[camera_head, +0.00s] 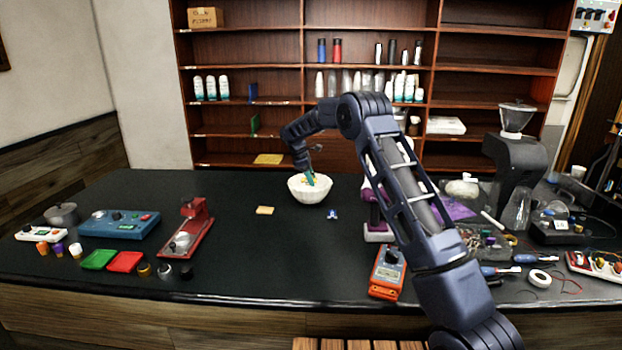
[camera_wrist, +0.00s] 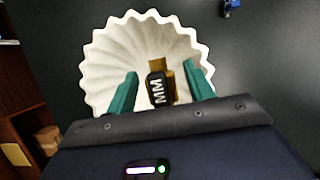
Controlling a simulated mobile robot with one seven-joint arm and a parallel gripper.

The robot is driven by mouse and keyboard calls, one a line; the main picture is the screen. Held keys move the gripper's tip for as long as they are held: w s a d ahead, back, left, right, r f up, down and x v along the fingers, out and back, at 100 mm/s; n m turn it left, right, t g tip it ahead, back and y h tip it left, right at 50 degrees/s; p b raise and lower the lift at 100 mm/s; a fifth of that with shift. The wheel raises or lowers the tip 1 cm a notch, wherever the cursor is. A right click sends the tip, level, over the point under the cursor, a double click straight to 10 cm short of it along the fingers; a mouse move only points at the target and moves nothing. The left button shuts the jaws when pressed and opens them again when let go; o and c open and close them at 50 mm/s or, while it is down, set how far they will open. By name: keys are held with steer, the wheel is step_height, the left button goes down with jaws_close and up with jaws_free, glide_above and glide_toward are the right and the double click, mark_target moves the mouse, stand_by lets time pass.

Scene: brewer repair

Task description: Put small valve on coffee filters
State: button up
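The coffee filters (camera_head: 303,194) are a white fluted stack, open at the top like a bowl, on the dark counter. They also fill the upper middle of the wrist view (camera_wrist: 110,60). The small valve (camera_wrist: 168,72) is brass with a black handle marked with white letters. It appears to lie inside the filters, though its exact height is hard to tell. My gripper (camera_wrist: 160,74) points down over the filters. Its green fingers stand apart on either side of the valve, with visible gaps. In the head view the gripper (camera_head: 309,178) is at the filters' mouth, and the valve is mostly hidden.
A small blue piece (camera_head: 332,215) lies right of the filters, and a tan pad (camera_head: 265,210) lies left. An orange multimeter (camera_head: 387,272) and a red press-like device (camera_head: 187,232) stand nearer. The grinder (camera_head: 515,165) is at right.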

steer(key=v, duration=1.2)
steer(key=s+d+r+m+y, duration=0.1)
steer(key=s+d+r+m, duration=0.1)
steer(key=s+d+r, duration=0.35)
steer(key=s+d+r+m, duration=0.2)
steer(key=s+d+r, duration=0.1)
steer(key=d+r, duration=0.5)
steer(key=s+d+r+m+t+y, duration=0.1)
steer(key=s+d+r+m, duration=0.1)
steer(key=s+d, duration=0.5)
steer(key=s+d+r+m+t+y, duration=0.1)
steer(key=s+d+r+m, duration=0.15)
steer(key=s+d, duration=0.5)
steer(key=s+d+f+m+t, duration=0.1)
steer(key=s+d+f+m, duration=0.2)
steer(key=s, duration=0.7)
steer(key=s+d+f+m+y, duration=0.1)
steer(key=s+d+f+m, duration=0.2)
steer(key=s, duration=0.7)
steer(key=s+d+f+m+t, duration=0.1)
steer(key=s+d+f+m, duration=0.2)
steer(key=s, duration=0.8)
step_height(320, 180, down, 2)
steer(key=shift+d+f+t, duration=0.1)
steer(key=shift+d+t, duration=0.2)
steer(key=shift+d, duration=0.85)
